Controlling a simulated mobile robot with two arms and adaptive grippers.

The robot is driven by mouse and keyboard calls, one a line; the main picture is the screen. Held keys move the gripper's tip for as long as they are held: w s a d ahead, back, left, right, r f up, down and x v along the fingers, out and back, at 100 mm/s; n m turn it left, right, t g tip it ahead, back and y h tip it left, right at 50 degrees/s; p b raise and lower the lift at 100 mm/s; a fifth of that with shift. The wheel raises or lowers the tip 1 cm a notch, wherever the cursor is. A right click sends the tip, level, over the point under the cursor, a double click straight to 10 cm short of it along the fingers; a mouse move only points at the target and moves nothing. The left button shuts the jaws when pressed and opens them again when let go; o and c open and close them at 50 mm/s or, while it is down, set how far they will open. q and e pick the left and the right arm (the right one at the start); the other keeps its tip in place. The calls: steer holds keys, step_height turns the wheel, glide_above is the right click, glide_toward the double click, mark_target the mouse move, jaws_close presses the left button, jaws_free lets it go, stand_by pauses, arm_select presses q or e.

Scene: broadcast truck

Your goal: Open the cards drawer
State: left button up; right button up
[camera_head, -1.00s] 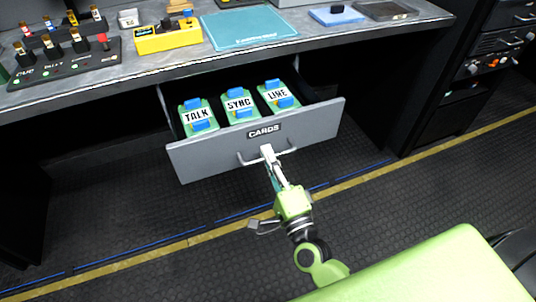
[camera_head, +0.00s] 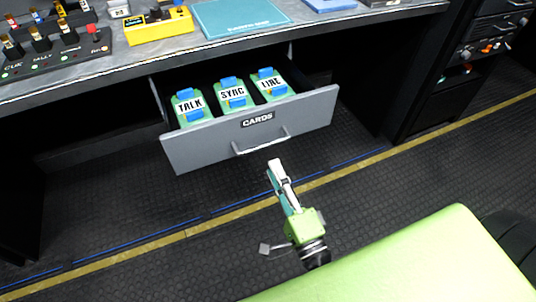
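The grey cards drawer (camera_head: 200,148) stands pulled out under the desk, its front labelled CARDS. Its bar handle (camera_head: 262,144) is on the front face and nothing holds it. Inside are three green and blue card blocks: TALK (camera_head: 189,105), SYNC (camera_head: 233,94) and LINE (camera_head: 271,84). My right gripper (camera_head: 276,166) is just in front of and below the handle, apart from it. I see the fingers nearly edge-on, so their opening is unclear. My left gripper is out of view.
The desk top (camera_head: 150,58) above holds a teal mat (camera_head: 242,18), a yellow box (camera_head: 160,25) and a black switch panel (camera_head: 58,50). An equipment rack (camera_head: 468,70) stands at the right. The floor before the drawer is clear.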

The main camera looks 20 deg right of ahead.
steer(key=s, duration=0.3)
steer(key=shift+s+f, duration=0.3)
steer(key=shift+f, duration=0.05)
